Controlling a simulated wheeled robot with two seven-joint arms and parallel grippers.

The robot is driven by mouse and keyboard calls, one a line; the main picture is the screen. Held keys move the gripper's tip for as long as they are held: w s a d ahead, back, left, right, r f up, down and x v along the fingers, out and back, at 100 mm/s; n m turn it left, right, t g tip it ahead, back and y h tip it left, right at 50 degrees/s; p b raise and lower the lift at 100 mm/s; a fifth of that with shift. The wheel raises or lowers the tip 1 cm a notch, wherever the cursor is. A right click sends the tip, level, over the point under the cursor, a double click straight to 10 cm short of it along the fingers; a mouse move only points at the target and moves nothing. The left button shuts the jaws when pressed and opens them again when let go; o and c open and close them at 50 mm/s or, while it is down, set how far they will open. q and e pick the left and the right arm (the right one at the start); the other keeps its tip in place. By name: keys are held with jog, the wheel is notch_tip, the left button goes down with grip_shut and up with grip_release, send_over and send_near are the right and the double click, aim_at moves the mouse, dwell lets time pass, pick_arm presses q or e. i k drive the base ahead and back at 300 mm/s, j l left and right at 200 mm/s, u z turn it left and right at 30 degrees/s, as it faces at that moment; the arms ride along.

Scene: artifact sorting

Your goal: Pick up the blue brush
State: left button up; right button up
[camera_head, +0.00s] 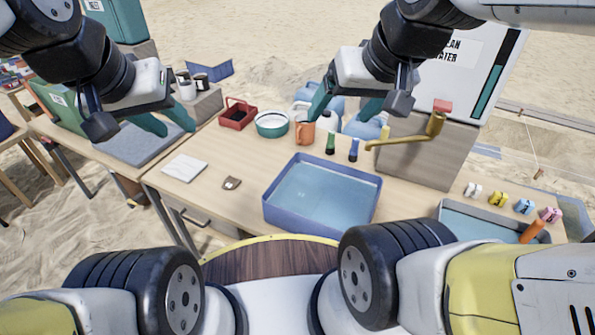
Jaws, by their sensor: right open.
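The blue brush (354,149) stands upright on the table behind the blue water basin (268,212), to the right of a green brush (330,143). My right gripper (337,116) is open and empty, above and behind the brushes, its teal fingers spread apart. It does not touch the blue brush. My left gripper (177,129) hangs over the grey mat at the left, with its teal fingers apart and nothing between them.
An orange-brown mug (304,132) stands left of the green brush. A brass tap (405,142) reaches over the table at right. A white-green bowl (271,124) and red caddy (237,115) stand further left. The wood around the white tile (184,168) is mostly clear.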

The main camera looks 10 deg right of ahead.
aim_at(353, 151)
jog(key=i+j, duration=0.2)
jog(key=j, duration=0.15)
jog(key=i+j+z, duration=0.1)
jog(key=j, duration=0.25)
jog(key=i+j, duration=0.3)
jog(key=j+z, duration=0.05)
jog(key=j, duration=0.05)
